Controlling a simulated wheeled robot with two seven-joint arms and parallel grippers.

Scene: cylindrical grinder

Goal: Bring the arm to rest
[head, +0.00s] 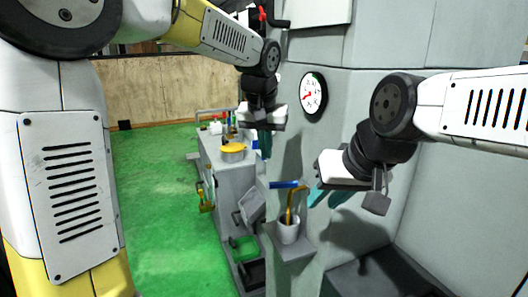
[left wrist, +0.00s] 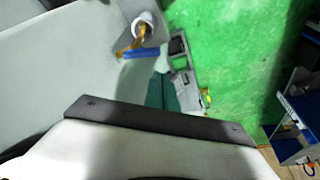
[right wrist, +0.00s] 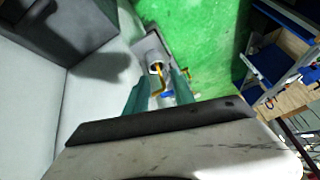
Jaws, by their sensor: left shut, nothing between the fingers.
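My left gripper (head: 265,142) hangs from the upper left arm in the head view, in front of the grey machine wall and below a round dial. Its teal fingers are together and empty; they also show close together in the left wrist view (left wrist: 162,92). My right gripper (head: 328,196) is at the right, to the right of and above the grey cup. In the right wrist view its two teal fingers (right wrist: 160,90) stand apart with a gap between them. The cup shows beyond that gap, and I see nothing held.
A grey cup (head: 289,231) with a yellow bent tool stands on a small wall shelf (head: 292,250). A blue bar (head: 284,185) lies near it. The dial (head: 313,93) is on the wall. A grey cabinet (head: 232,185) stands behind. Green floor (head: 160,215) is open at left.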

